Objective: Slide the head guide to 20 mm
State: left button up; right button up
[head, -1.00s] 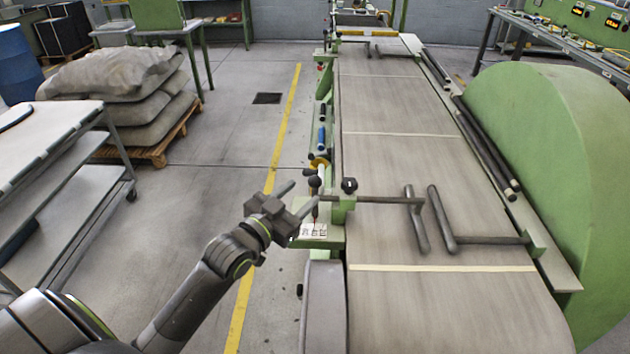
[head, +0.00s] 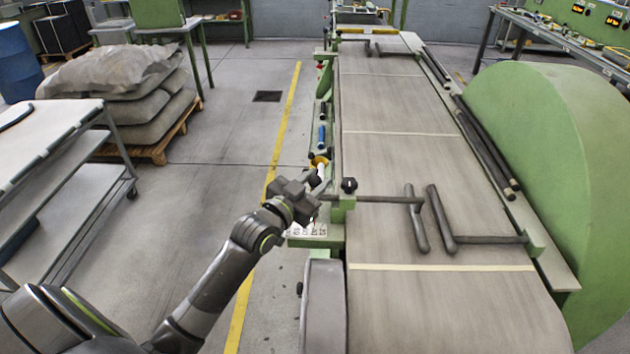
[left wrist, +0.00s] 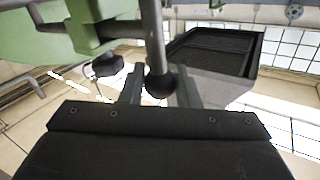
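The head guide is a dark rod (head: 385,199) through a green block (head: 341,212), with an angled grey bar (head: 417,220) over the belt. A black clamp knob (head: 349,185) tops the block. A white scale plate (head: 308,231) lies below the rod's left end; its marks are too small to read. My left gripper (head: 316,190) is at that left end. In the left wrist view, a dark ball (left wrist: 159,83) on a rod lies between the two spread fingers, close to both; firm contact is not clear. The right gripper is out of view.
A second angled bar (head: 440,220) faces the guide on the belt (head: 395,160). A green drum cover (head: 555,170) stands on the right. A trolley (head: 50,150) and stacked sacks (head: 125,90) stand left. The floor between them and the conveyor is clear.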

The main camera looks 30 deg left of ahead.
pick_arm(q)
grip_shut()
jog(key=shift+w+d, duration=0.25)
jog(key=shift+d, duration=0.25)
jog(key=shift+w+d, duration=0.2)
jog(key=shift+d, duration=0.25)
jog(key=o, duration=0.6)
grip_release()
jog(key=shift+c, duration=0.2)
jog(key=shift+o, duration=0.5)
jog(key=shift+a, duration=0.15)
jog(key=shift+f, duration=0.1)
jog(key=shift+f, duration=0.1)
